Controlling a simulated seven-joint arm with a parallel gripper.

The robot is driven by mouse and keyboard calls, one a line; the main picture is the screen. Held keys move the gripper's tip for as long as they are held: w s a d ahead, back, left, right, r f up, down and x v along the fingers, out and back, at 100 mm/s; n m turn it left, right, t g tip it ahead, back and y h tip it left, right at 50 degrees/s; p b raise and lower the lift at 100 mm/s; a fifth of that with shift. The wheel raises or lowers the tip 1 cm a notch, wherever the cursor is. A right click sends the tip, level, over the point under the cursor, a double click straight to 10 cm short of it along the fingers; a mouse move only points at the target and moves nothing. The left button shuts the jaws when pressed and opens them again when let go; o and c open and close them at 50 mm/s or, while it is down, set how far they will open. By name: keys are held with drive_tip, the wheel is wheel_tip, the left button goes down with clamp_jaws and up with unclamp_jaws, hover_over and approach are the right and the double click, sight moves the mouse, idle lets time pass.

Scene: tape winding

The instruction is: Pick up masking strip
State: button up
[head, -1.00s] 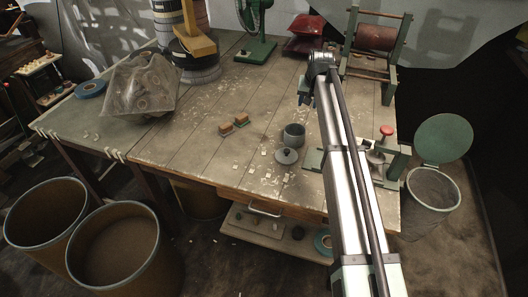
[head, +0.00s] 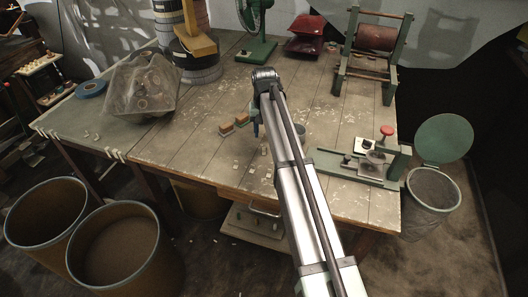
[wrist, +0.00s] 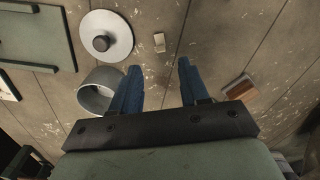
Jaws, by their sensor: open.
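No piece is clearly recognisable as the masking strip; several small pale pieces (head: 264,152) lie on the worn wooden table. One small cream piece (wrist: 159,42) lies flat in the wrist view, ahead of my fingertips and roughly in line with the gap between them. My gripper (wrist: 159,68) is open and empty above the table, its two blue fingers apart.
A block (wrist: 240,88) is to the right. A clamp device (head: 360,165), a roller stand (head: 372,45) and a blue tape roll (head: 90,89) are farther off.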

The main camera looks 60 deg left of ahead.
sight(264, 151)
drive_tip(key=f, duration=0.8)
drive_tip(key=shift+a, duration=0.25)
clamp_jaws()
